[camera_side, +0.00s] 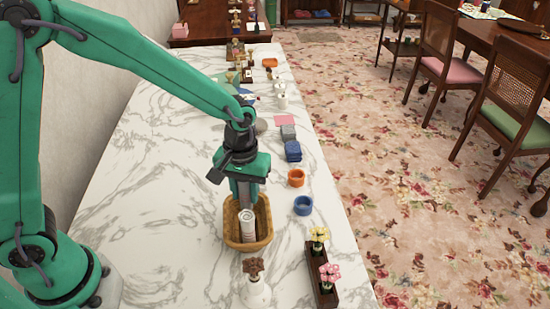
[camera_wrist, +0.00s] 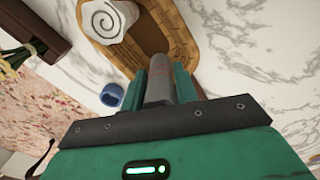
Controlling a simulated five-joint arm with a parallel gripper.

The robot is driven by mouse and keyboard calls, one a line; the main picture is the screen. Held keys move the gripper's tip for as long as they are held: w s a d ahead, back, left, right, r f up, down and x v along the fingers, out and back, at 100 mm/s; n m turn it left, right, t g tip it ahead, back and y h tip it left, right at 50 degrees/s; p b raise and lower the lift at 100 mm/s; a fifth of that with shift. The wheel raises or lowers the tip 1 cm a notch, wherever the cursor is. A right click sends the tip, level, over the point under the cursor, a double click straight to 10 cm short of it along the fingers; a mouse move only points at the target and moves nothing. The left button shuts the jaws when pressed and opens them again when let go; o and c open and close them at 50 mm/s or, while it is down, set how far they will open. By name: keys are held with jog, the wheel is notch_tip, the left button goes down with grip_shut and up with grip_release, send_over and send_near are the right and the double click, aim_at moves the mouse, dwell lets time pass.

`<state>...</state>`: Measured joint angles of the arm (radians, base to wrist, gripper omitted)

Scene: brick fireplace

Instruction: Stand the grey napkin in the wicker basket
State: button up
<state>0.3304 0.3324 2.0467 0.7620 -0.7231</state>
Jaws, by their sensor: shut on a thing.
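The wicker basket (camera_side: 264,238) stands on the marble counter; its woven rim also shows in the wrist view (camera_wrist: 112,56). A white rolled napkin (camera_side: 248,228) stands upright in its near part, its spiral end visible in the wrist view (camera_wrist: 108,20). My gripper (camera_side: 244,200) points down over the far part of the basket. In the wrist view my gripper (camera_wrist: 163,84) is shut on the grey napkin (camera_wrist: 159,85), a roll between the teal fingers. The roll's lower end is at the basket opening; I cannot tell whether it touches the bottom.
A blue ring (camera_side: 303,206) and an orange ring (camera_side: 296,178) lie right of the basket. A white vase (camera_side: 256,291) and a dark flower planter (camera_side: 322,278) stand in front. Folded blue cloths (camera_side: 292,151) lie behind. The counter left of the basket is clear.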

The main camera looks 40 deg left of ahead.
aim_at(246, 201)
jog(key=shift+f, duration=1.65)
jog(key=shift+f, duration=0.15)
jog(key=o, duration=0.7)
jog(key=shift+r, duration=0.2)
notch_tip(246, 201, up, 12)
jog(key=shift+f, duration=0.15)
